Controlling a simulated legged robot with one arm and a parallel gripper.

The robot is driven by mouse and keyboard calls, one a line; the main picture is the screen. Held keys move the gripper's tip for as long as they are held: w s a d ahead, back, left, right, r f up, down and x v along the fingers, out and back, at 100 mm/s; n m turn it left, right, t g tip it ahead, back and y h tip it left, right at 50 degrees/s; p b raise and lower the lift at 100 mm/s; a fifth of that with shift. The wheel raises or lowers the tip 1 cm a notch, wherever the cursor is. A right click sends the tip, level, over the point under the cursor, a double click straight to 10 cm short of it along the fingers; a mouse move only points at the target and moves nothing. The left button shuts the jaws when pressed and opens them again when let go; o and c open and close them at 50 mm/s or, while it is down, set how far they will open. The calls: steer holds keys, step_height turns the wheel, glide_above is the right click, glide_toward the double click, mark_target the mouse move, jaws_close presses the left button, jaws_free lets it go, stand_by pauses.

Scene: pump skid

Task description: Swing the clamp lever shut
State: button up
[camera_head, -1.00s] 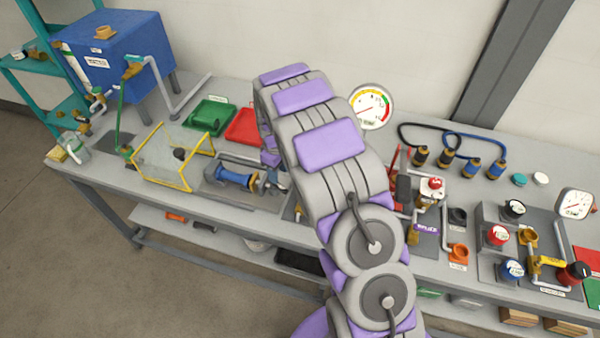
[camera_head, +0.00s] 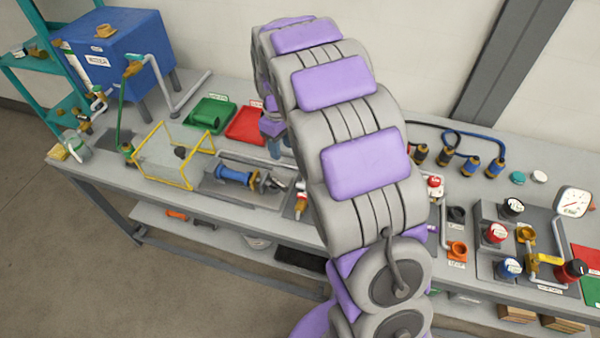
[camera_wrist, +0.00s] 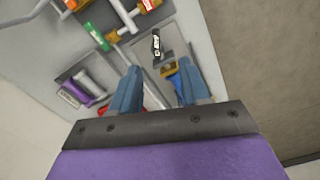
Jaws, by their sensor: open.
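My gripper (camera_wrist: 159,70) is open in the wrist view, its two blue-grey fingers apart with nothing held between them. It points down at the bench. In the head view it shows partly, at the left of my arm, above the bench (camera_head: 274,140). A blue cylinder with brass fittings (camera_head: 235,176) lies on a grey plate. A grey lever-like part (camera_head: 275,185) is at its right end; I cannot tell surely that it is the clamp lever. In the wrist view a black part with a white label (camera_wrist: 157,45) lies just beyond the fingertips, near a brass piece (camera_wrist: 168,70).
A yellow-framed clear guard (camera_head: 172,156) stands left of the blue cylinder. Green (camera_head: 209,112) and red (camera_head: 245,125) trays lie behind. Valves and knobs (camera_head: 497,233) crowd the right side. My arm hides the middle of the bench.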

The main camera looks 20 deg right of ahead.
steer(key=s+r+m+b, duration=0.1)
steer(key=s+r+m, duration=0.2)
steer(key=s, duration=1.1)
steer(key=shift+d+r+g, duration=0.2)
steer(key=shift+r+g, duration=0.1)
steer(key=shift+r, duration=0.45)
steer(key=shift+s, duration=0.1)
